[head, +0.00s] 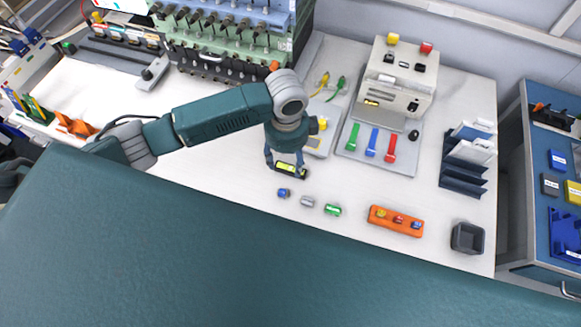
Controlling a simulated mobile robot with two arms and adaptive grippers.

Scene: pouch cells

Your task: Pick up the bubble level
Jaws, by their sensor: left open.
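The bubble level (291,170) is a small dark bar with a yellow-green window, lying on the white table near its front middle. My left gripper (286,169) reaches down over it from above. Its two fingers are apart, one at the left end of the level and the other near its right end. The level appears to rest on the table between them, and I cannot tell whether the fingers touch it. My right gripper is not in view.
Blue, grey and green small cylinders (307,201) lie just in front. An orange holder (396,221) and a dark open bin (467,238) stand to the right. A grey plate (404,158) with coloured bars and a beige tester (400,85) are behind. Bare table lies left of the gripper.

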